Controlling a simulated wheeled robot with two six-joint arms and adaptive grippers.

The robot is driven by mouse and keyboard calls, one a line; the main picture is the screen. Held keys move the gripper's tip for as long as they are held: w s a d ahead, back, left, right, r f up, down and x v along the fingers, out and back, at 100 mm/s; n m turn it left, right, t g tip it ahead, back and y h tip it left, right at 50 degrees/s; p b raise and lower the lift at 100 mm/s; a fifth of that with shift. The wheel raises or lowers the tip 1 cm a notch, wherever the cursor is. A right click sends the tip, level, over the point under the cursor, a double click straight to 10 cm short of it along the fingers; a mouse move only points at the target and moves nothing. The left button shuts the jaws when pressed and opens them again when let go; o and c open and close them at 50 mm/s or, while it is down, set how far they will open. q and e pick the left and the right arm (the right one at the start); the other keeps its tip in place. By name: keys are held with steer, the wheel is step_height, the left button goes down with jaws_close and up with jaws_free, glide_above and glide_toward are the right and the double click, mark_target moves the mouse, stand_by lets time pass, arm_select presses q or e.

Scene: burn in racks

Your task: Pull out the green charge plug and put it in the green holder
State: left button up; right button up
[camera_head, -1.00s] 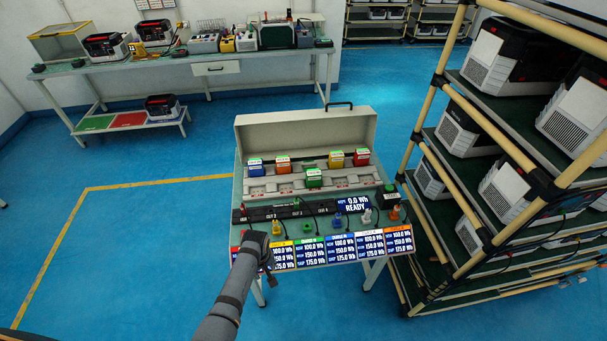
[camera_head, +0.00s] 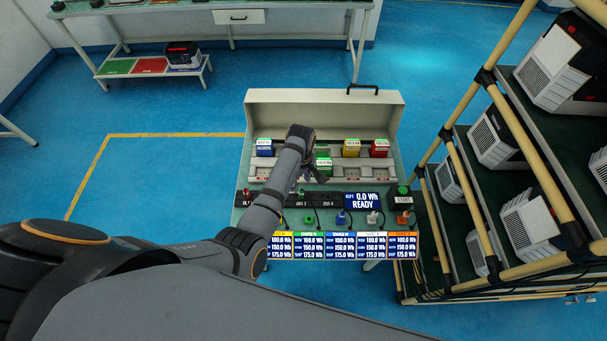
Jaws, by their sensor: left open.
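A green block with a label (camera_head: 323,164) sits forward in the long rack of coloured blocks. A small green piece (camera_head: 301,192) shows on the black output strip, just below my gripper; it may be the green charge plug. A low green holder-like piece (camera_head: 308,220) stands on the bench in front, in a row with coloured plugs. My left gripper (camera_head: 313,174) points down over the rack and strip, beside the green block and above the small green piece. Its jaws are open, with nothing visibly held. The wrist hides part of the rack. My right gripper does not show.
Yellow (camera_head: 352,147) and red (camera_head: 379,148) blocks stand right of my gripper, a blue one (camera_head: 264,147) left. Blue (camera_head: 341,217), white (camera_head: 372,216) and orange (camera_head: 402,217) plugs stand along the front. A rack (camera_head: 463,190) rises close on the right.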

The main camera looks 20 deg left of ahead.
mark_target(302, 191)
arm_select(q)
steer(key=shift+s+f+b, duration=0.2)
steer(key=shift+f+b, duration=0.1)
steer(key=shift+f, duration=0.85)
steer(key=f+b, duration=0.2)
steer(key=shift+w+f+b, duration=0.25)
steer(key=shift+b, duration=0.05)
step_height(302, 191, down, 5)
steer(key=b, duration=0.5)
steer(key=shift+w+f+b, duration=0.1)
steer(key=shift+f+b, duration=0.05)
steer(key=shift+b, duration=0.25)
steer(key=shift+f, duration=0.1)
steer(key=c, duration=0.7)
jaws_close()
steer(key=shift+c, duration=0.3)
jaws_free()
jaws_close()
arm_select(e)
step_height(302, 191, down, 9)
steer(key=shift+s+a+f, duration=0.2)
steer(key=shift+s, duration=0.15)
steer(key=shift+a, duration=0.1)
